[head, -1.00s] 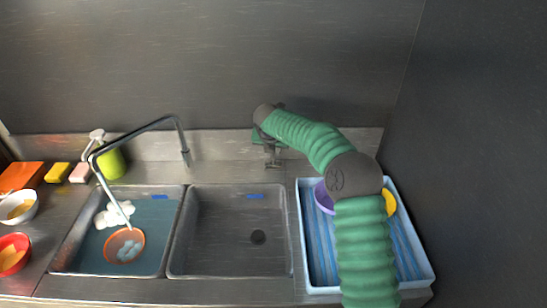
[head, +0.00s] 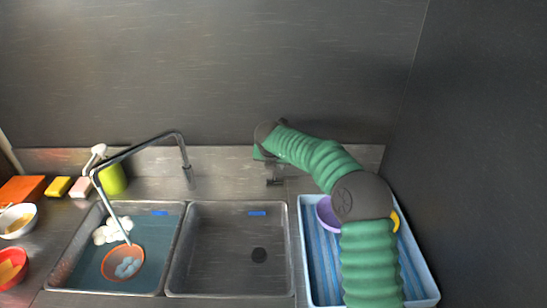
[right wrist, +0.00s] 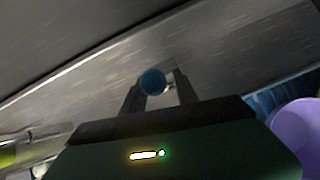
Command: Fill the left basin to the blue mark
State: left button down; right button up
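The left basin (head: 60,276) holds teal-looking water. A blue mark (head: 160,213) shows on its back wall, near the water's edge. An orange-rimmed bowl (head: 107,274) with pale round things in it and a white clump (head: 104,234) are in the water. The faucet (head: 140,145) arches over the left basin, and a pale line, apparently a water stream, runs down from its end. My right gripper (head: 272,182) is at the back ledge behind the right basin. In the right wrist view its fingers (right wrist: 158,88) are apart, with a round blue knob (right wrist: 152,82) between them; contact is unclear.
The right basin (head: 220,260) looks empty, with a dark drain and a blue mark. A pale blue tray (head: 425,280) with a purple bowl (head: 328,214) lies under my right arm. Sponges, a green container (head: 113,179) and bowls stand at the left.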

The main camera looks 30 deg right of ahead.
jog(key=v, duration=1.5)
jog(key=shift+c, duration=0.4)
